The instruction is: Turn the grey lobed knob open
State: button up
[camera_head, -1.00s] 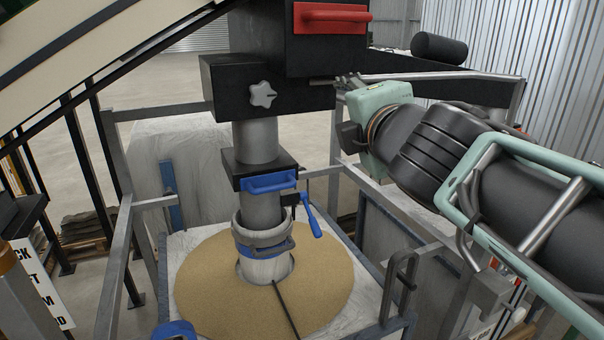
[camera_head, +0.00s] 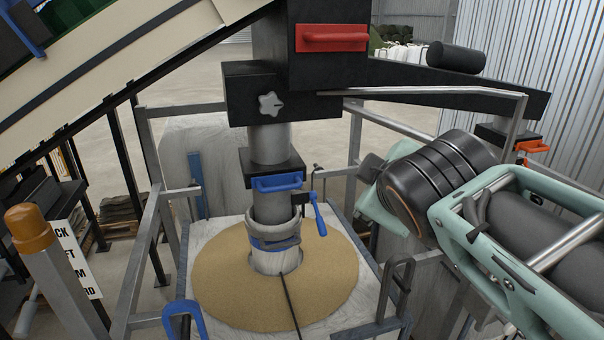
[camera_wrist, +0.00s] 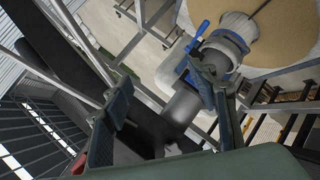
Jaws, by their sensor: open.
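The grey lobed knob (camera_head: 271,104) sits on the front face of a black housing (camera_head: 240,92), above the grey pipe, in the head view. My gripper shows in the head view right of the pipe and lower than the knob, well apart from it; its fingers are mostly hidden there. In the wrist view my gripper (camera_wrist: 160,88) has its two fingers spread wide with nothing between the tips. The dark housing and grey pipe show behind the fingers in that view.
A blue handle (camera_head: 278,182) and blue lever (camera_head: 319,218) are on the pipe above a sand-filled bag (camera_head: 215,285). A red handle (camera_head: 331,37) is above the knob. Grey frame rails (camera_head: 355,150) stand between my arm and the pipe. A conveyor slopes across the upper left.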

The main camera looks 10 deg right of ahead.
jog(key=shift+s+a+f+m+g+y, duration=0.15)
jog(key=shift+s+f+m+g+y, duration=0.25)
jog(key=shift+s+f+m, duration=0.6)
jog(key=shift+s+r, duration=0.1)
jog(key=s+a+f+m+g+y+p, duration=0.3)
jog(key=s+a+f+m+g+p, duration=0.1)
jog(key=s+a, duration=0.4)
jog(key=shift+s+a+f+m+g+p, duration=0.15)
jog(key=shift+s+f+m+g+p, duration=0.3)
jog(key=shift+f+m, duration=0.6)
jog(key=shift+r, duration=0.15)
jog(key=shift+c, duration=0.3)
